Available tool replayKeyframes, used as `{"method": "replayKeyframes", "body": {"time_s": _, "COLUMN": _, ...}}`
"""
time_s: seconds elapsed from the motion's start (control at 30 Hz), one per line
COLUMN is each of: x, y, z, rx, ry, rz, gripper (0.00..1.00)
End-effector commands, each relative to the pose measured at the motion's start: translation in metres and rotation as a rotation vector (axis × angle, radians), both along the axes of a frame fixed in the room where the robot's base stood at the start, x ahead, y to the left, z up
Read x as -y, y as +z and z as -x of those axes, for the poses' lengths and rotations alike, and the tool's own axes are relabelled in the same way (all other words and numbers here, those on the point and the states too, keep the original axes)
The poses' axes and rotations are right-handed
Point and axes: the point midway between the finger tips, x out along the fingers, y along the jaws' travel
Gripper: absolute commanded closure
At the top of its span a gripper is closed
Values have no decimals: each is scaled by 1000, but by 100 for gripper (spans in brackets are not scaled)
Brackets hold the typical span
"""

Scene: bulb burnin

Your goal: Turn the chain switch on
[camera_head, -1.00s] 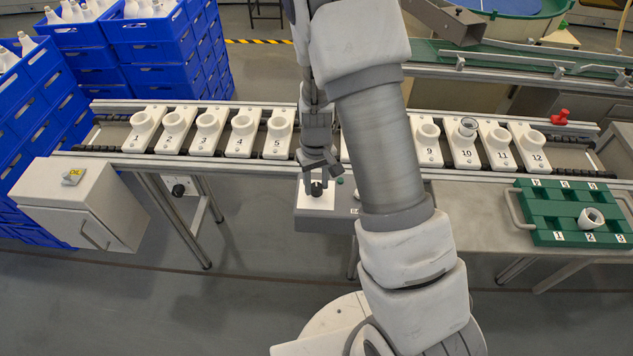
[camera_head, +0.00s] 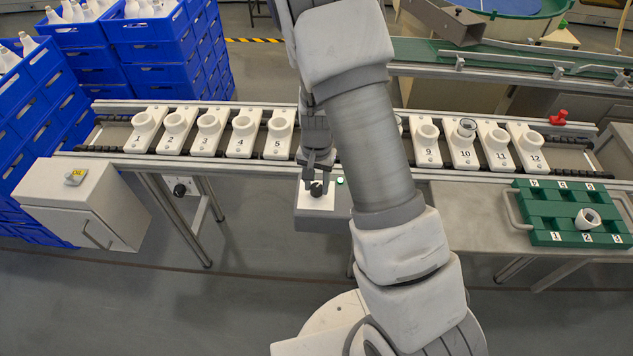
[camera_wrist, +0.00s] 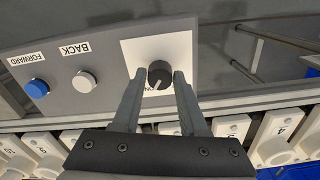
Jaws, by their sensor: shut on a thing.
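The chain switch is a dark round knob (camera_wrist: 160,74) on a white plate (camera_wrist: 184,46) on a grey control box. In the wrist view its pale pointer line slants down and left, toward a partly hidden label that seems to read ON. My gripper (camera_wrist: 160,77) is shut on the knob, one finger on each side. In the head view my gripper (camera_head: 317,180) comes down onto the knob (camera_head: 316,189) from above. A small green lamp (camera_head: 340,181) beside the plate looks lit.
A white BACK button (camera_wrist: 84,81) and a blue FORWARD button (camera_wrist: 37,88) sit on the same box. Numbered white holders (camera_head: 243,135) line the conveyor behind it. A green tray (camera_head: 535,205) lies to the right, a grey box (camera_head: 85,205) to the left.

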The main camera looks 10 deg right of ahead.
Motion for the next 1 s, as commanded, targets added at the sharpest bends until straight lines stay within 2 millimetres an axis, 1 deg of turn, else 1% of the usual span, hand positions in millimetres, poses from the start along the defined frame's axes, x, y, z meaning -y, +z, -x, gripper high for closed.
{"method": "replayKeyframes", "body": {"time_s": 0.57, "x": 0, "y": 0, "z": -1, "rx": 1, "ry": -30, "rz": 0, "gripper": 100}}
{"method": "replayKeyframes", "body": {"time_s": 0.6, "x": 0, "y": 0, "z": -1, "rx": 1, "ry": -30, "rz": 0, "gripper": 50}}
{"method": "replayKeyframes", "body": {"time_s": 0.67, "x": 0, "y": 0, "z": 0, "rx": 1, "ry": -30, "rz": 0, "gripper": 40}}
{"method": "replayKeyframes", "body": {"time_s": 0.7, "x": 0, "y": 0, "z": 0, "rx": 1, "ry": -29, "rz": 0, "gripper": 32}}
{"method": "replayKeyframes", "body": {"time_s": 0.73, "x": 0, "y": 0, "z": 0, "rx": 1, "ry": -29, "rz": 0, "gripper": 28}}
{"method": "replayKeyframes", "body": {"time_s": 1.0, "x": 0, "y": 0, "z": 0, "rx": 1, "ry": -28, "rz": 0, "gripper": 28}}
